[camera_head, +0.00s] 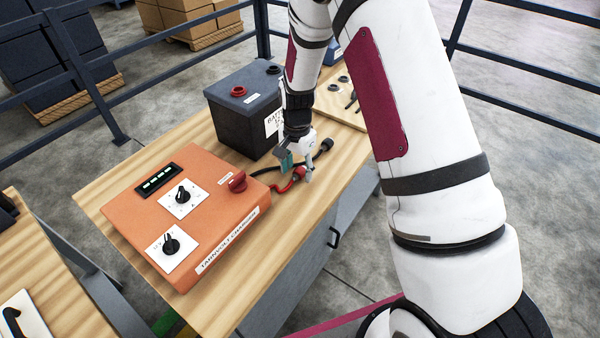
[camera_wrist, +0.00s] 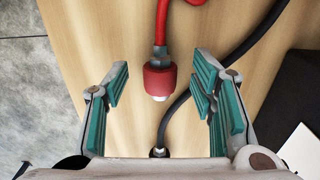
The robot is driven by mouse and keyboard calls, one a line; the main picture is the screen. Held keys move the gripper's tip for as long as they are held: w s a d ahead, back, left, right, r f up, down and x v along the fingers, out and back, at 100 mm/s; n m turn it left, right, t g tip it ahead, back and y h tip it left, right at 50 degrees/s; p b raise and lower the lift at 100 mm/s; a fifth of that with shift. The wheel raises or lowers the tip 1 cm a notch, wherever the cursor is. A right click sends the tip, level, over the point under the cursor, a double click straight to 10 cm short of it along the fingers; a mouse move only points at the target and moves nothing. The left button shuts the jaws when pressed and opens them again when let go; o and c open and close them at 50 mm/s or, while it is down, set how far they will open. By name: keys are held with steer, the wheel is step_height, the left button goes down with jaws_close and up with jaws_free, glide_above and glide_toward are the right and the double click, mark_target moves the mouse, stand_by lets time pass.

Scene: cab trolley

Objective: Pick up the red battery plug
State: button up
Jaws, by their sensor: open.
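The red battery plug (camera_wrist: 159,80) is a short red cylinder with a pale tip on the end of a red cable (camera_wrist: 166,15). In the wrist view it lies between the two teal-padded fingers of my gripper (camera_wrist: 160,95), apart from both. In the head view the plug (camera_head: 299,173) shows small on the wooden trolley top, partly hidden by my gripper (camera_head: 297,170). My gripper is open and empty, pointing down over the plug.
A black cable (camera_wrist: 240,50) runs close beside the plug; its black plug (camera_head: 326,145) lies to the right. A dark battery (camera_head: 235,120) stands behind. An orange charger (camera_head: 150,235) with knobs and a red socket (camera_head: 237,182) is at the left. The trolley's front edge is close.

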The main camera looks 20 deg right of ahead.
steer(key=shift+f, duration=0.75)
jaws_close()
steer(key=shift+r, duration=0.15)
steer(key=shift+r, duration=0.55)
step_height(320, 180, up, 2)
steer(key=shift+w+r+b, duration=0.1)
steer(key=shift+b, duration=0.25)
steer(key=s+d, duration=0.2)
steer(key=s, duration=0.6)
steer(key=s+d+r, duration=0.1)
steer(key=s, duration=0.6)
steer(key=shift+s+d+r, duration=0.25)
steer(key=shift+s+d, duration=0.1)
steer(key=shift+s, duration=0.05)
